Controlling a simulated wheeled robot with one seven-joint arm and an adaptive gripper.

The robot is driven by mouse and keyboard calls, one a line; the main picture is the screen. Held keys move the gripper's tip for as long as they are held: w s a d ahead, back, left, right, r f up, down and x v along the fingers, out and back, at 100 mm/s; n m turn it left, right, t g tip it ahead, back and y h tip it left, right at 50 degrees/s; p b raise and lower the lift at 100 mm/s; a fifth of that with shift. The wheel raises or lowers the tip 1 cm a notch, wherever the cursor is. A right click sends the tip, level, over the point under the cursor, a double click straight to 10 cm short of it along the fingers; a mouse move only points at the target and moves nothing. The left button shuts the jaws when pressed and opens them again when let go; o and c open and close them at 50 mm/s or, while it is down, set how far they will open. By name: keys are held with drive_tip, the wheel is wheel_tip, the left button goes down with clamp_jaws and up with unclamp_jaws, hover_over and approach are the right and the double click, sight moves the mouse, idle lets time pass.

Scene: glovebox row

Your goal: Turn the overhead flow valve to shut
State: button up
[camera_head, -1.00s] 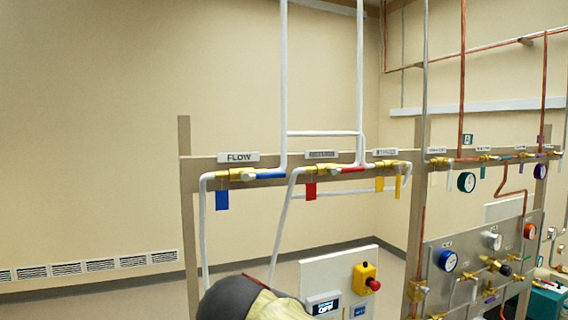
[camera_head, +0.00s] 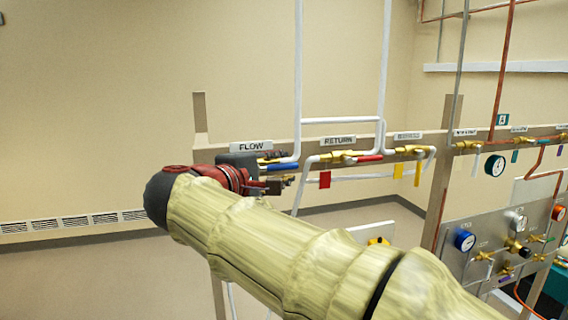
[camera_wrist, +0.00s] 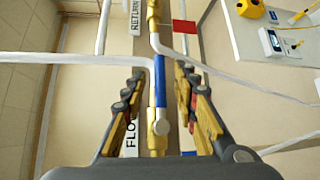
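The flow valve is a brass valve with a blue lever (camera_wrist: 159,84) that lies in line with the pipe. A round metal hub (camera_wrist: 161,127) shows at its near end in the wrist view. My gripper (camera_wrist: 160,78) is open, with one finger on each side of the blue lever and gaps visible between. In the head view the lever (camera_head: 283,167) shows just beyond my fingers, under the FLOW sign (camera_head: 251,147). My gripper body and arm hide the valve's left part there. Whether the lever lies fully between the fingers in depth is hard to tell.
To the right on the same rail are the RETURN valve with a red lever (camera_head: 369,158) and a valve with yellow tags (camera_head: 417,176). White pipes (camera_head: 298,80) rise beside the flow valve. A gauge panel (camera_head: 490,250) stands at the lower right. The left side is free.

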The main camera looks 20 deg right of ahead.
drive_tip(key=shift+x, duration=0.95)
drive_tip(key=shift+c, duration=1.3)
drive_tip(key=c, duration=0.4)
clamp_jaws()
